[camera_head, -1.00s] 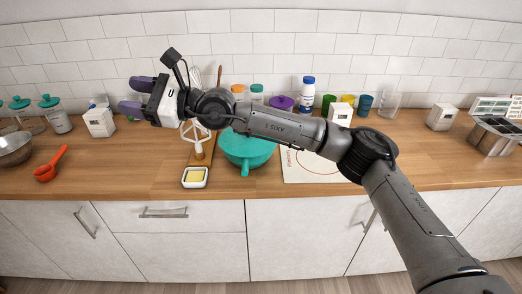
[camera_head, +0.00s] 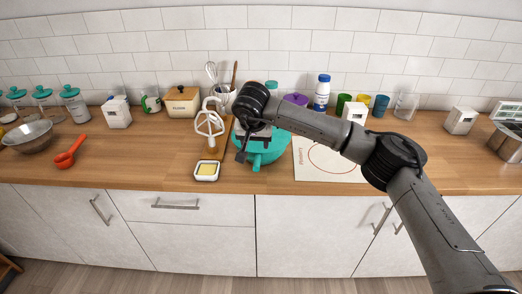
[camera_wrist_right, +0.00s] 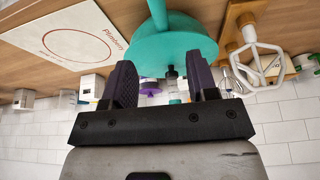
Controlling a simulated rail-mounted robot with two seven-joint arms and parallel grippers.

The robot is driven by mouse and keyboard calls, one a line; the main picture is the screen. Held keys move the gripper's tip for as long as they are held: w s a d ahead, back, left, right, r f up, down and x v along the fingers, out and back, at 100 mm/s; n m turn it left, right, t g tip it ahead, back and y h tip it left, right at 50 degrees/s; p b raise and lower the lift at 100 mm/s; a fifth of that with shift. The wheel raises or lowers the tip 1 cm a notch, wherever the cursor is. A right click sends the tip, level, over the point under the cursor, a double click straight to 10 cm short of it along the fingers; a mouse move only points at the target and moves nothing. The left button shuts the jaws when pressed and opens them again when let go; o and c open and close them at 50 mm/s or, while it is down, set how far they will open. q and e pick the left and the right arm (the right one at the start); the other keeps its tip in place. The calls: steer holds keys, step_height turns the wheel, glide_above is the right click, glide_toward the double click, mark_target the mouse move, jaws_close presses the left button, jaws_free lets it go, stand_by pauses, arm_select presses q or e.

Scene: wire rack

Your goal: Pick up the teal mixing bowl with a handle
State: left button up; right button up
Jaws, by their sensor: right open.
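The teal mixing bowl (camera_head: 268,158) stands on the wooden counter near its front edge, with its handle toward me. My right wrist and forearm cover part of it in the head view. The right wrist view shows the bowl (camera_wrist_right: 178,52) just beyond the fingers, with the handle (camera_wrist_right: 157,14) at the top of the picture. My right gripper (camera_wrist_right: 163,78) is open, its purple fingers apart and nothing held between them. My left gripper is not in view.
A white whisk-like mixer attachment (camera_head: 209,122) and a butter dish (camera_head: 206,171) stand left of the bowl. A pastry mat (camera_head: 318,172) lies to the right. Several bottles and cups line the wall.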

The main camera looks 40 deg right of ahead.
mark_target(257, 158)
steer(key=b+x, duration=0.1)
steer(key=x, duration=0.6)
steer(key=shift+f, duration=0.3)
steer(key=shift+b+x, duration=1)
steer(key=shift+x, duration=1.95)
steer(key=shift+w+d+r, duration=0.1)
steer(key=shift+w+d, duration=0.05)
steer(key=shift+c, duration=0.4)
steer(key=shift+c, duration=1.4)
steer(key=c, duration=0.6)
steer(key=shift+r, duration=0.15)
jaws_close()
